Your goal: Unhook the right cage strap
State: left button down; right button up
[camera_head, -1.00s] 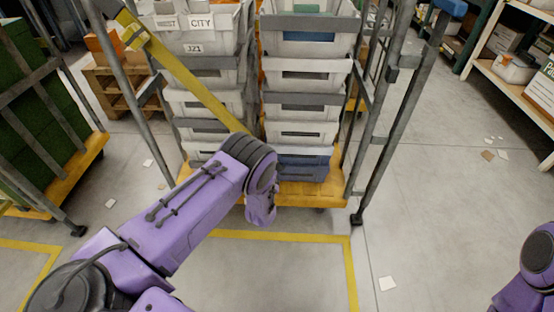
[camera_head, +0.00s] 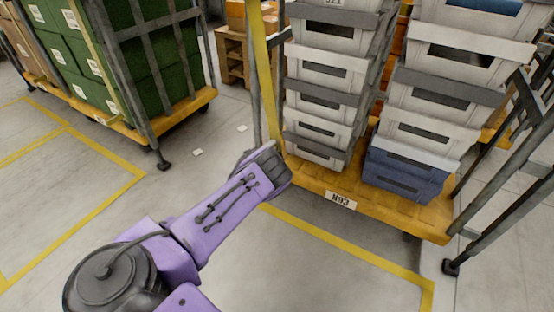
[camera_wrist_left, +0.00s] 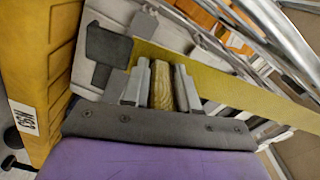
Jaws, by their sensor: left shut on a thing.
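The cage strap (camera_head: 261,70) is a flat yellow band. In the head view it runs steeply down from the top edge to my left wrist, beside a grey cage post. In the left wrist view the strap (camera_wrist_left: 245,92) slants down to the right behind the fingers. My left gripper (camera_wrist_left: 162,82) is shut on a ribbed yellow piece of the strap between its grey fingers. In the head view my wrist hides the fingers and the strap's lower end. I cannot tell whether that end touches the cage. My right gripper is not in view.
The cage's yellow base (camera_head: 310,181), labelled N93, carries stacked grey-white crates (camera_head: 320,103) and a blue crate (camera_head: 405,174). Grey cage tubes (camera_head: 505,205) stand at right. Another cage with green boxes (camera_head: 150,62) stands at left. The floor between the cages is mostly clear.

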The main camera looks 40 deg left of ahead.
pick_arm(q)
jog(key=shift+a+f+b, duration=0.1)
jog(key=shift+a+b, duration=0.2)
jog(key=shift+a, duration=0.75)
jog(key=c, duration=0.9)
grip_release()
jog(key=shift+s, duration=0.1)
jog(key=shift+o, duration=0.2)
jog(key=s+d+p, duration=0.1)
jog(key=s+p, duration=0.3)
jog(key=s, duration=0.6)
jog(key=shift+s+d, duration=0.15)
jog(key=shift+s, duration=0.05)
